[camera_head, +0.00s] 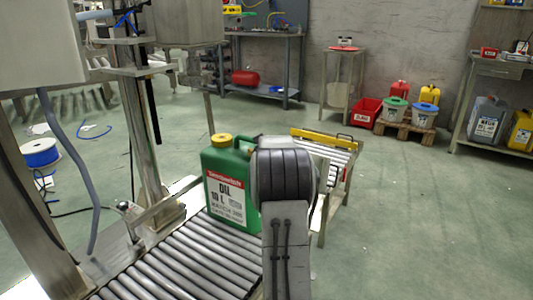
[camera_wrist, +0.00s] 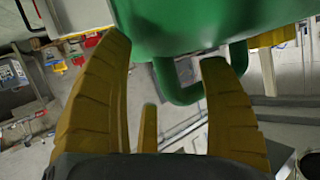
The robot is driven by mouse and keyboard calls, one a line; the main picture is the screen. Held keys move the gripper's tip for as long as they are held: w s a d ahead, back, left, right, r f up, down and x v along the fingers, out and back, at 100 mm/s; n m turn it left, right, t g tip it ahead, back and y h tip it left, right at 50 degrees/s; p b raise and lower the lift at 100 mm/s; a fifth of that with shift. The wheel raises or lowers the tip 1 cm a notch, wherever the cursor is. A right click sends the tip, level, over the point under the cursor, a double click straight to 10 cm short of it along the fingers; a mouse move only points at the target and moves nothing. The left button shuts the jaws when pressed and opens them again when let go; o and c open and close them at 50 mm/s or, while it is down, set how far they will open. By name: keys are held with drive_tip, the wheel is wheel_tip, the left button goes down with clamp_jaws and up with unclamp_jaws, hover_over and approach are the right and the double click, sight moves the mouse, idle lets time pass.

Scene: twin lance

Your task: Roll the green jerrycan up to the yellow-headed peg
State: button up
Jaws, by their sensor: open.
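The green jerrycan (camera_head: 226,190) with a yellow cap and a red and white oil label stands upright on the roller conveyor (camera_head: 183,262). My arm covers its right side in the head view. In the wrist view the jerrycan (camera_wrist: 190,22) fills the top, and its looped handle shows between and just beyond my fingertips. My gripper (camera_wrist: 166,50) is open, its yellow-brown fingers spread to either side of the handle. I cannot tell whether a finger touches it. I cannot make out a yellow-headed peg for certain in either view.
A yellow bar (camera_head: 322,138) crosses the far end of the rollers. A steel machine post (camera_head: 150,130) and a guide rail (camera_head: 165,207) stand left of the jerrycan. A pallet (camera_head: 404,130) with containers lies at the back right. The floor on the right is clear.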

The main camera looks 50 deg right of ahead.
drive_tip(key=o, duration=0.6)
drive_tip(key=v, duration=1.2)
